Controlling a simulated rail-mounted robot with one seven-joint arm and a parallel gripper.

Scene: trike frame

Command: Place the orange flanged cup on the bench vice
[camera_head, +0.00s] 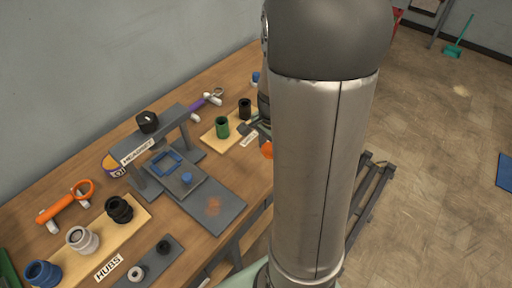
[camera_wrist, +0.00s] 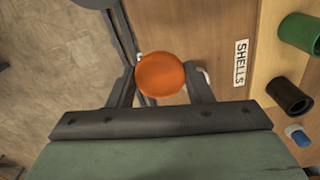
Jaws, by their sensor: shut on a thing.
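The orange flanged cup (camera_wrist: 160,75) shows its round face between the two fingers of my gripper (camera_wrist: 161,86) in the wrist view. My gripper is shut on it. In the head view only a small orange part of the cup (camera_head: 267,149) shows beside my arm, off the front edge of the bench. My arm hides most of the gripper there. I cannot make out a bench vice for certain in either view; my arm covers part of the scene.
The SHELLS board carries a green cup (camera_head: 222,127) and a black cup (camera_head: 245,109). A dark metal frame (camera_head: 372,190) stands right of my arm.

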